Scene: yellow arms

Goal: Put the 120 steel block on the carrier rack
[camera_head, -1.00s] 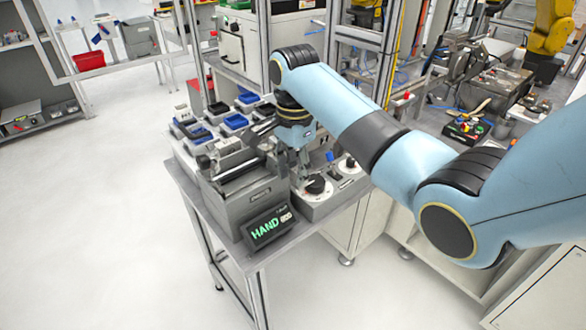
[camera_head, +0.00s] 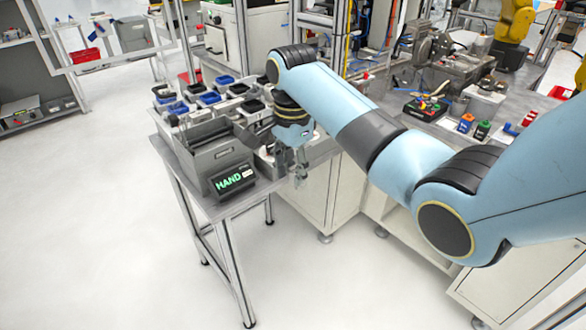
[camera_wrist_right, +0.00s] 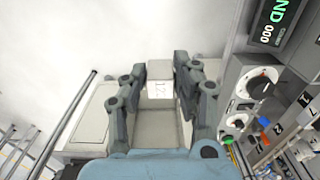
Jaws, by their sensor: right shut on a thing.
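In the head view my right gripper (camera_head: 299,175) hangs at the right edge of the grey table, and the block is too small to make out there. I cannot pick out the carrier rack with certainty in either view. My left gripper is not in view.
The table (camera_head: 222,207) carries a grey machine with a green "HAND" display (camera_head: 233,180) and several blue and black bins. A cream cabinet (camera_head: 335,200) stands right of it. A workbench with bottles (camera_head: 466,123) lies behind my arm. The floor in front is open.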

